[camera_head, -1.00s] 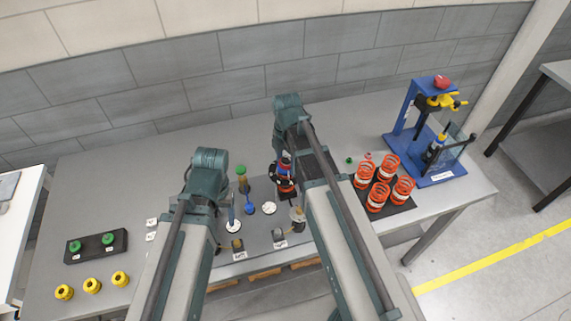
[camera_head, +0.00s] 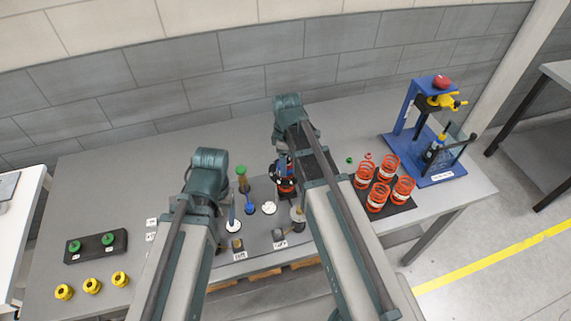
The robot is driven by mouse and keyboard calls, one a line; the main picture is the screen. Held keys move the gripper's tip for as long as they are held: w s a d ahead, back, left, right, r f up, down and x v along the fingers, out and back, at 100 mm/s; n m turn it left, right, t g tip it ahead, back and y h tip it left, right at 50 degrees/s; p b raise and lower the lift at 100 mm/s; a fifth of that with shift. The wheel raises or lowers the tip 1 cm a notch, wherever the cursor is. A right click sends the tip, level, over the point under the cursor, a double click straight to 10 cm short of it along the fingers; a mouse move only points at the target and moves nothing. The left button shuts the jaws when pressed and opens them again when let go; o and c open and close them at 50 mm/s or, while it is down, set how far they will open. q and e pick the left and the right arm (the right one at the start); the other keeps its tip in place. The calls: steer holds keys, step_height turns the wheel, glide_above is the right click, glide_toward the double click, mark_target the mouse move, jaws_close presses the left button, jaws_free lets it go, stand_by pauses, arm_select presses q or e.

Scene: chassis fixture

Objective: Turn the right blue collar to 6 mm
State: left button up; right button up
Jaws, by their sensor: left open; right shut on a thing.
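The right blue collar (camera_head: 282,163) shows only as a small patch of blue on the upright strut fixture with an orange-red part (camera_head: 286,191) at its foot. My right gripper (camera_head: 284,177) is around it and shut on it; the jaws and my arm hide most of the collar. Its millimetre setting cannot be read. White round dials (camera_head: 234,226) lie on the mat, one more (camera_head: 269,208) near the centre.
Several orange springs (camera_head: 387,165) stand on a dark mat to the right. A blue press (camera_head: 437,180) with a yellow handle is at the far right. Green knobs (camera_head: 108,239) in a black block and yellow rings (camera_head: 92,286) are at the left. The table's back left is clear.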

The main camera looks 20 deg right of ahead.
steer(key=m, duration=0.6)
steer(key=o, duration=1.3)
step_height(320, 180, up, 7)
steer(key=p, duration=0.7)
steer(key=shift+r, duration=0.1)
